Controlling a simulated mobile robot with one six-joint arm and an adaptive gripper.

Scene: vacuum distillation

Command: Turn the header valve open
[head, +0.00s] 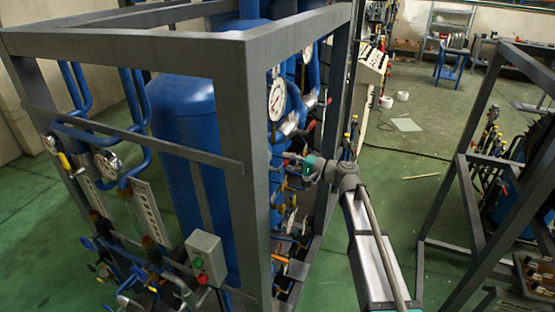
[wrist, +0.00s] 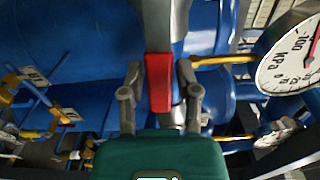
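The valve's red handle (wrist: 158,82) is in the middle of the wrist view, in front of a large blue vessel and attached to grey metal fittings. I take it for the header valve, though no label shows. My gripper (wrist: 160,75), with a teal body, has one finger on each side of the handle. In the head view my gripper (head: 284,160) reaches left into the rig at mid height. There the fingertips and handle are small and partly hidden among the fittings.
A dark steel frame post (head: 258,180) stands just left of my gripper. A pressure gauge (head: 277,99) is above it and also shows close at the right in the wrist view (wrist: 290,58). Several valves crowd below. Another frame (head: 455,200) stands right, with green floor between.

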